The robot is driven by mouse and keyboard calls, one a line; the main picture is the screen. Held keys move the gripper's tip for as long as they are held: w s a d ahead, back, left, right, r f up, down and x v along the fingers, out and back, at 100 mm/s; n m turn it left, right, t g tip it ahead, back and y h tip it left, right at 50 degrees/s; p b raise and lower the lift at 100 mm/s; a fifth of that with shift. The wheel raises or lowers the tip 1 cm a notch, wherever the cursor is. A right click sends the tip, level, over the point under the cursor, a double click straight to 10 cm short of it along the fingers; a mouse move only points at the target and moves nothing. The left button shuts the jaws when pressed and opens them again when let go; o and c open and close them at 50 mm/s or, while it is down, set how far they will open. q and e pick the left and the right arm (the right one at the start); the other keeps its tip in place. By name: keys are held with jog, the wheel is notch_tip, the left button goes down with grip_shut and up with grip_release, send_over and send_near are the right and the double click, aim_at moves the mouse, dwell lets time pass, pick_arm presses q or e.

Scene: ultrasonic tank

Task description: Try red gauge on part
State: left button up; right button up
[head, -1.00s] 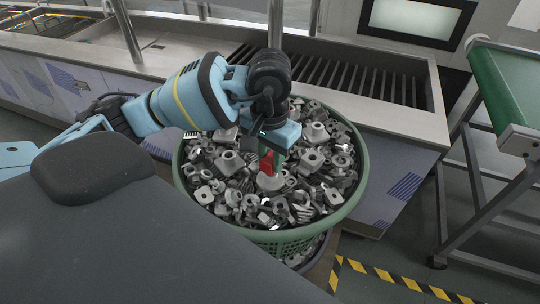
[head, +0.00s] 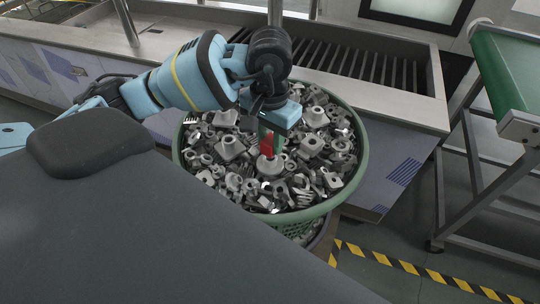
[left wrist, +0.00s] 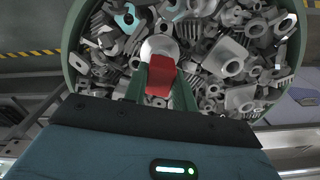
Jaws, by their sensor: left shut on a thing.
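My left gripper (head: 268,141) points down over the green basket (head: 358,168) and is shut on the red gauge (head: 267,148). In the left wrist view, the gauge (left wrist: 160,76) sits between the two green fingers. A pale grey, rounded metal part (head: 268,166) lies directly below the gauge among other parts. It also shows in the left wrist view (left wrist: 159,46), just beyond the gauge. The gauge's lower end is at or very near this part; I cannot tell whether they touch. My right gripper is not in view.
The basket is heaped with loose metal parts (head: 230,147). Behind it stands a steel tank bench with a slatted trough (head: 370,85). A green conveyor on a metal frame (head: 510,75) is at the right. Yellow-black tape (head: 408,267) marks the floor.

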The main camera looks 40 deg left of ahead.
pick_arm(q)
jog(key=shift+r, duration=1.15)
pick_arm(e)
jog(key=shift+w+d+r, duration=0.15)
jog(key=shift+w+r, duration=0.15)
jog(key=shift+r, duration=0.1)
pick_arm(q)
jog(key=shift+r, duration=0.1)
